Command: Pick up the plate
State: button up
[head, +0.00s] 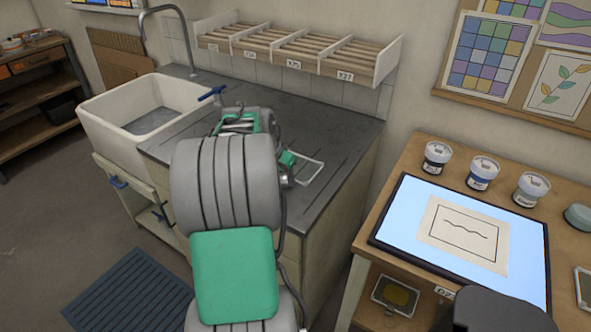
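A small clear glass plate with a pale rim (313,178) shows above the dark counter, right of my arm. I cannot tell whether it rests on the counter or is held just above it. My arm reaches from the bottom of the head view over the counter. My gripper (289,163) is at the plate's left side, mostly hidden behind my own arm links. Its fingertips are too small and covered to show whether they are open or shut, or whether they touch the plate.
The dark counter (335,130) has a white sink (100,110) at left and a slotted wooden rack (300,50) on the wall behind. At right, a wooden table holds a lit panel (400,205) with a drawing sheet (465,235) and several jars (483,172). A floor mat (130,292) lies at lower left.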

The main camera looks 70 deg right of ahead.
grip_shut()
dwell(0.5)
